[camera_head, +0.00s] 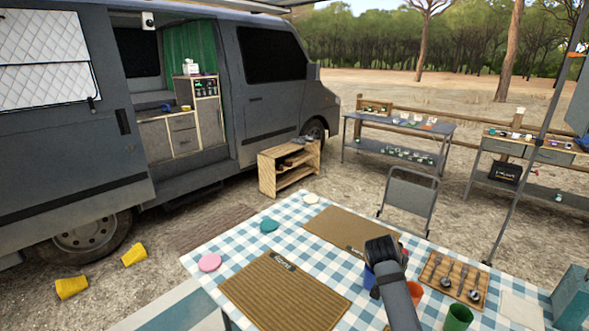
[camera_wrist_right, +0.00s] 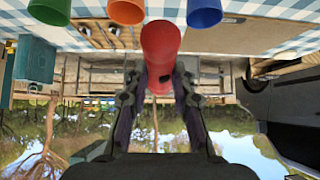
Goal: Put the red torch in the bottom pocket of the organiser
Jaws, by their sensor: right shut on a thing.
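My right gripper (camera_wrist_right: 158,80) is shut on the red torch (camera_wrist_right: 160,48), held between its two fingers in the right wrist view. The torch's wide red head points toward the table side of that upside-down picture, and a thinner part runs back between the fingers. In the head view my right gripper (camera_head: 382,258) is a dark shape above the right half of the checked table; I cannot clearly make out the torch there. I cannot make out the organiser in either view. My left gripper is not in view.
The checked table (camera_head: 208,286) carries woven mats (camera_head: 285,290), coloured discs (camera_head: 210,262), a spoon board (camera_head: 432,268) and cups, including a green cup (camera_head: 458,318). A folding chair (camera_head: 410,195) stands behind it. The van (camera_head: 265,120) is at the left, with a low wooden shelf (camera_head: 268,175) beside it.

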